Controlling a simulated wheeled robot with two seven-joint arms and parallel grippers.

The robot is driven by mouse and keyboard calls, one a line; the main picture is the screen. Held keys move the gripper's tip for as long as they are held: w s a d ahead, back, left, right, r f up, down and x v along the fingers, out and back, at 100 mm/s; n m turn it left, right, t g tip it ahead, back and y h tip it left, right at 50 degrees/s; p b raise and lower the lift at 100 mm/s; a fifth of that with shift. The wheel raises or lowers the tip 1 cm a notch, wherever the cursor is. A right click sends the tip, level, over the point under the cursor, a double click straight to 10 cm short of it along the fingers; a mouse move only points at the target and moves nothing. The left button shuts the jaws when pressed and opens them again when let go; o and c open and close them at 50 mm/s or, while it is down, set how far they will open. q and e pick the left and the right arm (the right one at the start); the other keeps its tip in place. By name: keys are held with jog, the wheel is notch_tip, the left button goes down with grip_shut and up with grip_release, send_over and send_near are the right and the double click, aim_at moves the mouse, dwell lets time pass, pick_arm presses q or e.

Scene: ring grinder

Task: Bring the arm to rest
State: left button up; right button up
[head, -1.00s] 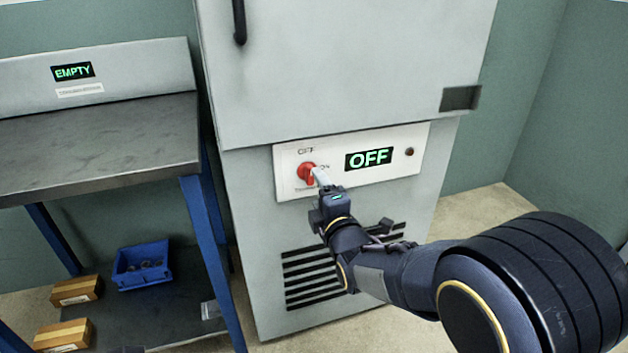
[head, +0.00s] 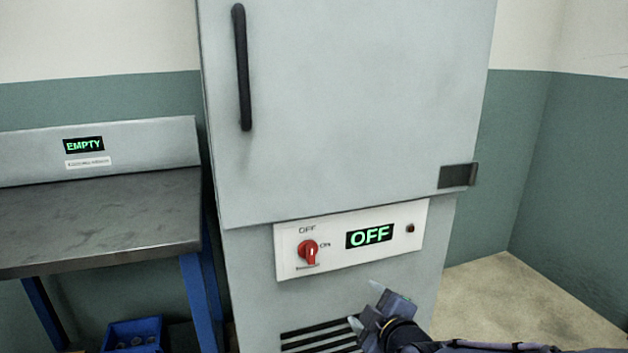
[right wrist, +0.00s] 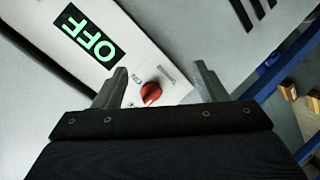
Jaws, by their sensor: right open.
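My right gripper (head: 366,306) is open and empty in front of the machine's lower front, below the control panel (head: 290,262). In the right wrist view its two fingers (right wrist: 158,84) stand apart, with the red knob (right wrist: 151,94) seen beyond the gap between them. In the head view the red knob (head: 308,252) is on the panel, clear of the gripper. The display (head: 369,236) beside it reads OFF. My left gripper is not in view.
The grey cabinet door (head: 350,110) with a black handle (head: 242,68) is closed above the panel. A steel bench (head: 100,222) with an EMPTY display (head: 83,145) stands at the left. A blue bin (head: 133,335) is beneath it. Open floor (head: 520,300) lies at the right.

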jog(key=s+d+f+m+g, duration=0.2)
jog(key=s+d+m+g, duration=0.25)
jog(key=s+m, duration=0.65)
jog(key=s+d+f+m+g, duration=0.1)
jog(key=s+d+m+g, duration=0.35)
jog(key=s, duration=1.25)
notch_tip(320, 180, up, 28)
jog(key=t+p, duration=0.1)
jog(key=p, duration=2.7)
jog(key=shift+d+r+p, duration=0.15)
jog(key=shift+d+p, duration=0.25)
jog(key=shift+d, duration=0.05)
